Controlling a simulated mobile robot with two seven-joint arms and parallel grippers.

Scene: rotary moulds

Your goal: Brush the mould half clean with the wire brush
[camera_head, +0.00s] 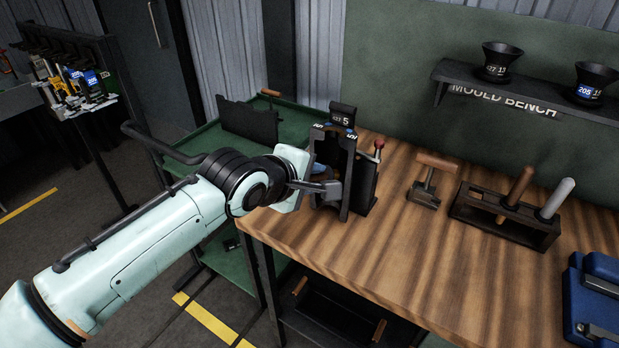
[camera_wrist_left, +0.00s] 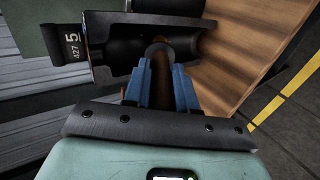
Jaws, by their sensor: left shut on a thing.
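The mould half (camera_head: 349,172) stands upright near the bench's left end, a dark open shell with a "427 5" tag on top. In the left wrist view the mould half (camera_wrist_left: 104,72) lies ahead of the fingers, its dark hollow facing me. My left gripper (camera_head: 322,172) is at its open side; in the wrist view its blue fingers (camera_wrist_left: 160,85) are shut on a brown wooden handle, seemingly the wire brush (camera_wrist_left: 161,75). The brush's working end reaches the hollow; its bristles, and whether they touch, cannot be made out. My right gripper is not in view.
A red-knobbed lever (camera_head: 378,146) stands just right of the mould. A wood-handled tool (camera_head: 435,178), a dark rack (camera_head: 500,218) with two handles and a blue case (camera_head: 594,300) lie further right. A green cart (camera_head: 200,146) stands behind left. The bench middle (camera_head: 390,235) is clear.

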